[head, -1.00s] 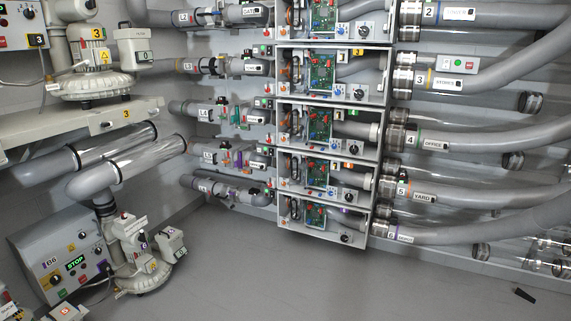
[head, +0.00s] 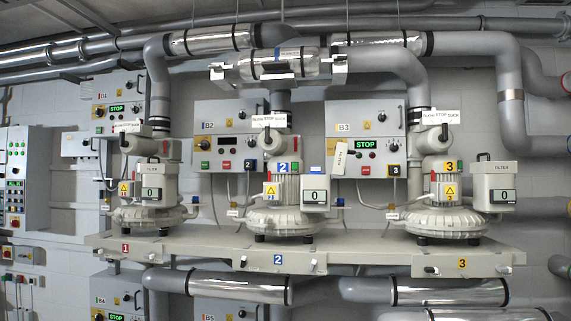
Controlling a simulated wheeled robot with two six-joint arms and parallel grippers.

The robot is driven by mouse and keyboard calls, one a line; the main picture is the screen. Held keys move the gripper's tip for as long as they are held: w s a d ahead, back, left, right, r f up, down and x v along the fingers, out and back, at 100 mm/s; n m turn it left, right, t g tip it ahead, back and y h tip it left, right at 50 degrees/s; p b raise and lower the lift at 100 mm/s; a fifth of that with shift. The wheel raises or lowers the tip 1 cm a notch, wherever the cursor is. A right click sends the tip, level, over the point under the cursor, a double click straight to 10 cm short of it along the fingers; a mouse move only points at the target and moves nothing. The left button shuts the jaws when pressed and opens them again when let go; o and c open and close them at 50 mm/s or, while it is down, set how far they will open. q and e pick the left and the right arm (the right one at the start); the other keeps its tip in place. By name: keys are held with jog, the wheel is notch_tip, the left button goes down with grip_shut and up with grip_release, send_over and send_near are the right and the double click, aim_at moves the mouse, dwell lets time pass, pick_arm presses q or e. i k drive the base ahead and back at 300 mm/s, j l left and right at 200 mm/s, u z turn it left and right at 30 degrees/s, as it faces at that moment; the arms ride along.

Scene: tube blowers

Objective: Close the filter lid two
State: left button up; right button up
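Blower two (head: 285,215) stands in the middle of the shelf, with a blue "2" on its body. Its filter housing (head: 315,192) is a pale box with a "0" display on the front. A blue part (head: 316,171) shows at the top of this housing. A pale flat panel (head: 341,158) stands upright and slightly tilted at the housing's upper right; it looks like filter lid two, swung open. The filter lids of blower one (head: 148,161) and blower three (head: 492,158) lie flat on their housings. Neither of my grippers is in view.
Control box B3 (head: 365,130) with a green STOP display is on the wall behind the raised panel. Blower one (head: 150,215) and blower three (head: 440,220) stand at either side on the shelf (head: 200,252). Pipes run above and below.

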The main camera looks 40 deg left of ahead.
aim_at(341, 151)
jog(key=i+l+u, duration=0.2)
jog(key=l+u, duration=0.25)
jog(key=l, duration=0.15)
jog(key=l+u, duration=0.5)
jog(key=l, duration=0.15)
jog(key=l+u, duration=0.45)
jog(key=l, duration=0.25)
jog(key=i+l+z, duration=0.25)
jog(key=i, duration=0.2)
